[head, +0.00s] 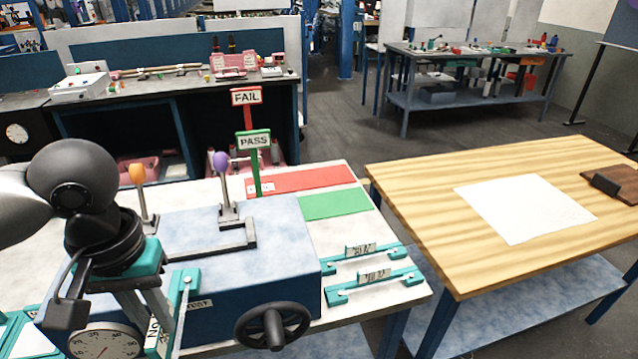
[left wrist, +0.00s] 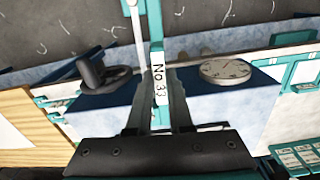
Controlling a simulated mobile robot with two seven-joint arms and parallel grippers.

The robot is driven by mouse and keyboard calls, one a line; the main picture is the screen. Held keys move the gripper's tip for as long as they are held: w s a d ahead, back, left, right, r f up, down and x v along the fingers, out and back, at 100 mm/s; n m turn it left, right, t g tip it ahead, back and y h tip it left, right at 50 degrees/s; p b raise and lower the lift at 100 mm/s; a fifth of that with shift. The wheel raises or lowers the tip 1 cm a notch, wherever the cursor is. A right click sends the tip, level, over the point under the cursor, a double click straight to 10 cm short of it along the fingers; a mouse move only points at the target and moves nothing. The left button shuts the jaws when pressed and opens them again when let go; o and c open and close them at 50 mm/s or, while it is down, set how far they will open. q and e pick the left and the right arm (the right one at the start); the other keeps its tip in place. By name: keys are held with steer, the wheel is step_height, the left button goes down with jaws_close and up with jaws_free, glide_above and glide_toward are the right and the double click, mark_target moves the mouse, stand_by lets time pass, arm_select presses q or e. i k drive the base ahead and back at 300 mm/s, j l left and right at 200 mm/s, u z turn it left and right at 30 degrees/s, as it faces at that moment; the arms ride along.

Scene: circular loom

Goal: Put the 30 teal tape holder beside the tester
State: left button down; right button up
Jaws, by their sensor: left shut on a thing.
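My left gripper (head: 150,305) is shut on a teal tape holder (head: 185,300) and holds it upright in front of the tester. In the left wrist view this holder (left wrist: 156,30) passes between the fingers of my gripper (left wrist: 152,118). Its white label starts with "No"; the digits look like 33, but I cannot be sure. The tester (head: 270,255) is a blue box with a dial, a black handwheel and two levers, partly hidden by my arm. Two teal holders (head: 345,263) (head: 350,293) lie on the table right of the tester, their label numbers unreadable. My right gripper is not in view.
A red mat (head: 300,181) and a green mat (head: 335,205) lie behind the tester near FAIL (head: 246,97) and PASS (head: 254,141) signs. More teal pieces (head: 15,330) are at the left. A wooden table (head: 420,200) with a white sheet stands right, across a gap.

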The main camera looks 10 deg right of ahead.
mark_target(370, 277)
steer(key=i+l+z, duration=0.2)
steer(key=i+l, duration=0.15)
steer(key=l, duration=0.2)
steer(key=i+l+z, duration=0.2)
steer(key=i+l, duration=0.2)
steer(key=l, duration=0.1)
